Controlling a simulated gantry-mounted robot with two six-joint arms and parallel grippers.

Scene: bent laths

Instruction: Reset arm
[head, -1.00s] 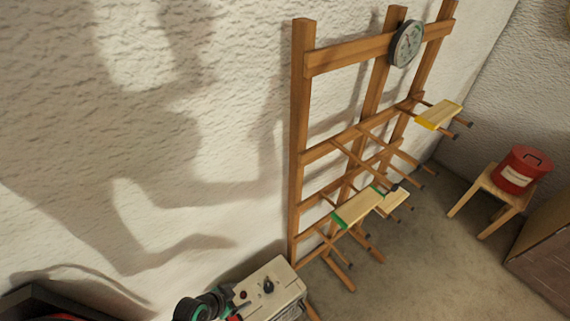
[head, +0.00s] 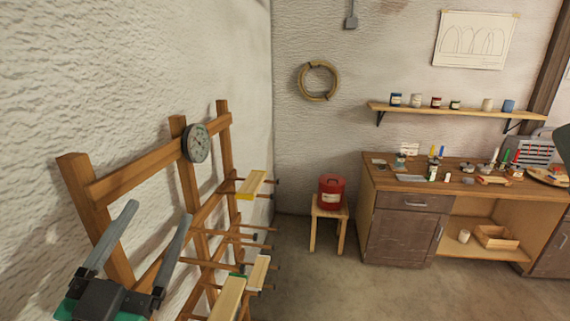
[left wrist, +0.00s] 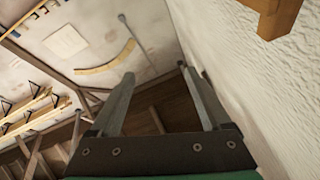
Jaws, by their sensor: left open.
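My left gripper (head: 157,236) is raised at the lower left of the head view, with its two grey fingers spread and nothing between them. It appears in front of the wooden rack (head: 150,166), which stands along the white wall. In the left wrist view the open fingers (left wrist: 158,98) point toward a wall and dark timber, with no object between them. The rack's pegs carry several pale laths, including one with a yellow edge (head: 252,185) and one with a green end (head: 228,297).
A round gauge (head: 196,143) hangs on the rack. A red canister (head: 332,191) stands on a small wooden stool (head: 329,224). A workbench (head: 408,190) with tools and jars is at the right, under a wall shelf (head: 455,113). The floor between is clear.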

